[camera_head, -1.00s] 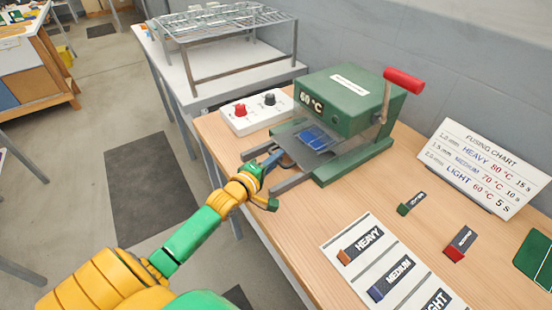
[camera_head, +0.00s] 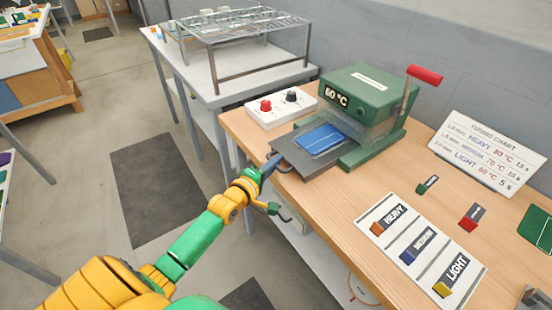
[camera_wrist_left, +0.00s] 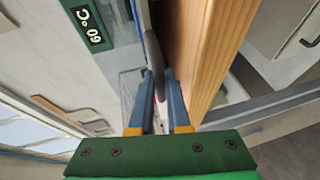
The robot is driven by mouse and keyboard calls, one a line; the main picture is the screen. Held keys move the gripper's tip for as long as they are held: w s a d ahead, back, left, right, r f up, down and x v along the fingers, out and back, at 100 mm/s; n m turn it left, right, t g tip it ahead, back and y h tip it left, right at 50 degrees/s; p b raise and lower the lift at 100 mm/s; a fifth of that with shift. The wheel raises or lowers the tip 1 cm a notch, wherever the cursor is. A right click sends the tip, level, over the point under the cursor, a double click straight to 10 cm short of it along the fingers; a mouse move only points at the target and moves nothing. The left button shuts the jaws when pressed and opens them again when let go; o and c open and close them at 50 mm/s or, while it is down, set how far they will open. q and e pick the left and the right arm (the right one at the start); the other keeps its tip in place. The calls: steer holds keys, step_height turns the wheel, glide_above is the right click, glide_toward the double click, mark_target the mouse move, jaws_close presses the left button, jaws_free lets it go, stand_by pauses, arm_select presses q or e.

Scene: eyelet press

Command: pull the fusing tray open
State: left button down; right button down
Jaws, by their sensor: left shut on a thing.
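The fusing tray (camera_head: 298,157) is a flat grey plate sticking out of the front of the green press (camera_head: 365,95). A blue piece (camera_head: 321,138) lies on it, largely clear of the press head. My left gripper (camera_head: 273,165) is at the tray's front edge, just past the table edge. In the left wrist view, my left gripper's blue fingers (camera_wrist_left: 160,105) are shut on a dark curved handle (camera_wrist_left: 153,65) beside the wooden table edge. The handle is mostly hidden by the fingers in the head view. My right gripper is not in view.
A red-handled lever (camera_head: 424,74) stands raised on the press. A white box with red and black knobs (camera_head: 280,106) is behind the tray. A fusing chart (camera_head: 487,150) and a labelled card (camera_head: 388,213) are on the right. The floor left of the table is open.

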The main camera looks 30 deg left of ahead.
arm_select(q)
steer(key=shift+w, duration=0.1)
steer(key=c, duration=1.2)
jaws_free()
steer(key=shift+a, duration=0.1)
steer(key=shift+o, duration=0.2)
steer(key=s+r, duration=0.1)
steer(key=s, duration=0.6)
steer(key=shift+r, duration=0.2)
steer(key=shift+s, duration=0.1)
